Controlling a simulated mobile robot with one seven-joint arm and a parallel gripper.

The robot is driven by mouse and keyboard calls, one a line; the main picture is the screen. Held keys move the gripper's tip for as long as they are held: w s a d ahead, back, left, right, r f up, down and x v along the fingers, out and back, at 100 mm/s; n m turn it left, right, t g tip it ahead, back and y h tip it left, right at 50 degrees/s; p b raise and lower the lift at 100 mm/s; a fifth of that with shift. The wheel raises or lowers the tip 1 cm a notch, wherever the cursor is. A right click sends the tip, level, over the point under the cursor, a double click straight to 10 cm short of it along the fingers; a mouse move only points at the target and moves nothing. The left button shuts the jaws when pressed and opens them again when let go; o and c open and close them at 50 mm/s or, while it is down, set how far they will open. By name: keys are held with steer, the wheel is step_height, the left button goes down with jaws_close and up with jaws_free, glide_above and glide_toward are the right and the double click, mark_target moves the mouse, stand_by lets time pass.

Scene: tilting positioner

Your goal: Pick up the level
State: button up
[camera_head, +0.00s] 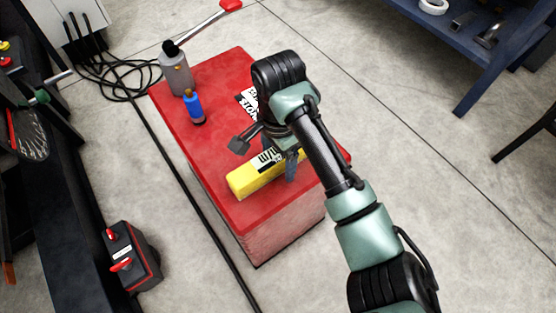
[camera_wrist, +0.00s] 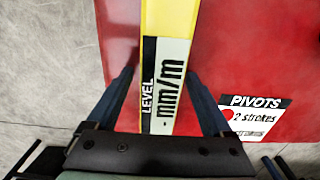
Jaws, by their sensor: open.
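The level (camera_head: 246,181) is a yellow bar with a white and black label, lying on the red top of a box near its front edge. In the wrist view the level (camera_wrist: 170,18) runs upward from between my fingers, its label reading "LEVEL mm/m". My gripper (camera_head: 270,160) is above the level in the head view, and the arm hides part of the bar. In the wrist view my gripper (camera_wrist: 160,95) is open, with one finger on each side of the level and a gap on both sides. Whether the fingers reach down beside it is hard to tell.
A "PIVOTS" label (camera_wrist: 255,115) lies right of my gripper. A blue shelf (camera_head: 450,45) stands at upper right; cables (camera_head: 110,75) lie at left.

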jaws_close()
stand_by(0.4)
steer(key=shift+r, duration=0.1)
